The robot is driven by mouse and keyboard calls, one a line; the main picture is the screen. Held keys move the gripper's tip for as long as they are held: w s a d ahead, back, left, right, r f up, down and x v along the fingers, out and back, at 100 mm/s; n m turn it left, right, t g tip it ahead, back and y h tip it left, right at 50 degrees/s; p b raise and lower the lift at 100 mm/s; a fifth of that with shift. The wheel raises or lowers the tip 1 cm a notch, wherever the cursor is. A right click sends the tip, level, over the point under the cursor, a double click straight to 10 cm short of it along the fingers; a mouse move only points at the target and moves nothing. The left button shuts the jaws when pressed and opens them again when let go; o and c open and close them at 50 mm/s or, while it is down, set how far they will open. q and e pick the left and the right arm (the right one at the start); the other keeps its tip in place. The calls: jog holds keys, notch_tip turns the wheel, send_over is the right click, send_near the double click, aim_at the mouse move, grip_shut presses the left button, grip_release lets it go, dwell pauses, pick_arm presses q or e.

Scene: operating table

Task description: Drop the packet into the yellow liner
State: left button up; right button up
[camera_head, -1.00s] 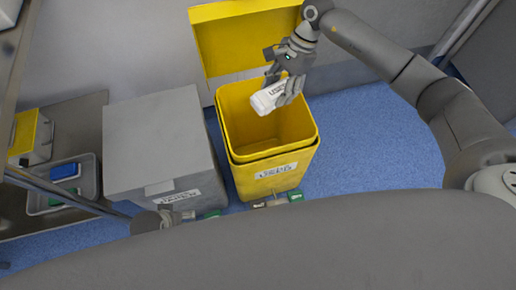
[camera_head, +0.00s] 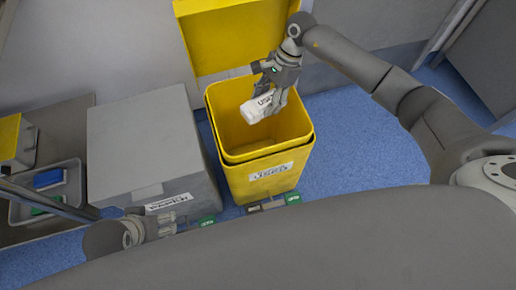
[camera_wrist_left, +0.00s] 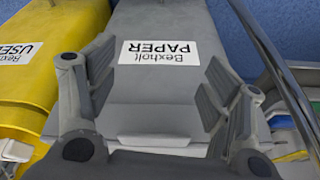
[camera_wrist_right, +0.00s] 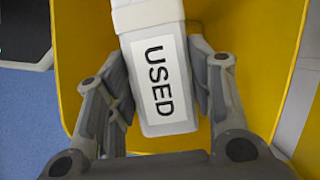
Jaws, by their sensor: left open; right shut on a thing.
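The packet (camera_head: 256,108) is white with a "USED" label and hangs over the open mouth of the yellow bin. My right gripper (camera_head: 274,102) is shut on it; the right wrist view shows the packet (camera_wrist_right: 158,80) between both fingers (camera_wrist_right: 163,100), with yellow walls around it. The yellow liner (camera_head: 230,143) sits inside the yellow bin (camera_head: 262,185), whose lid (camera_head: 228,35) stands raised behind. My left gripper (camera_head: 182,222) is low at the front of the grey bin; in the left wrist view its fingers (camera_wrist_left: 160,100) are apart and empty.
A closed grey bin (camera_head: 140,125) labelled "PAPER" (camera_wrist_left: 172,53) stands left of the yellow one. Further left is a grey tray (camera_head: 72,198) with a blue item (camera_head: 48,178) and a green one. Blue floor (camera_head: 350,140) is clear to the right.

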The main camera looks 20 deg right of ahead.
pick_arm(q)
jog(key=shift+v, duration=0.8)
pick_arm(e)
jog(key=shift+f, duration=0.4)
jog(key=o, duration=1.1)
jog(key=shift+r, duration=0.1)
jog(key=v, duration=1.1)
jog(key=shift+d+r, duration=0.1)
jog(key=shift+r, duration=0.3)
